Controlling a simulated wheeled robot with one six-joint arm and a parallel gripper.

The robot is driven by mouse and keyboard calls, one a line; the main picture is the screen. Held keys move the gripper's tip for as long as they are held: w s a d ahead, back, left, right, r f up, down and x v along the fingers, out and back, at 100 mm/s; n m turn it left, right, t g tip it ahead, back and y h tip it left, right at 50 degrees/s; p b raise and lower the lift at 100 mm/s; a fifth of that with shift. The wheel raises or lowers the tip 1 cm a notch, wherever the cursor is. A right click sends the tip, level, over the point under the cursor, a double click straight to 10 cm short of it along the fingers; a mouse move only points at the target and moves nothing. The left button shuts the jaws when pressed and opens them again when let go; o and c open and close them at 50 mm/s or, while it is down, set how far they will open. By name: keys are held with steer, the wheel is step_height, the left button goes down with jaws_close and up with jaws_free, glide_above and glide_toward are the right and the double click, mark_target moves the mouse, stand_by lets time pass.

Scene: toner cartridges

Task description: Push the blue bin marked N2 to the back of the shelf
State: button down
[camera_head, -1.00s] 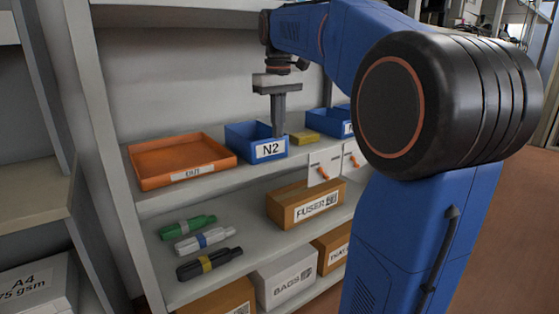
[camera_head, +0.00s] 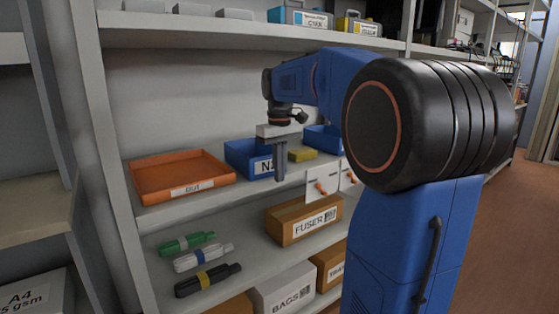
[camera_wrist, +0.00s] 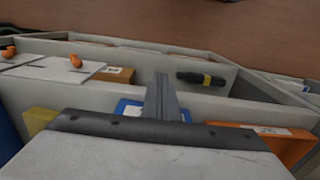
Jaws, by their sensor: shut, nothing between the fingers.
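The blue bin marked N2 (camera_head: 240,157) stands on the middle shelf, between an orange tray and a small yellow box. My gripper (camera_head: 281,179) points straight down in front of the bin's right part and hides part of its label. The fingers are together with nothing between them. Whether they touch the bin's front cannot be told. In the wrist view, my gripper (camera_wrist: 161,78) shows in the middle, with a little of the blue bin (camera_wrist: 127,107) beside the fingers; my gripper's body hides most of the bin.
The orange tray (camera_head: 150,194) is left of the bin; the yellow box (camera_head: 301,155) and another blue bin (camera_head: 324,137) are right. White cards with orange tags (camera_head: 321,186) hang at the shelf edge. Toner cartridges (camera_head: 207,280) and a FUSER box (camera_head: 290,229) lie below.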

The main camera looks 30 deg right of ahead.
mark_target(272, 179)
steer(key=shift+w+a+f, duration=0.1)
steer(key=shift+w+f, duration=0.05)
steer(key=shift+w, duration=1.85)
steer(key=shift+w, duration=0.1)
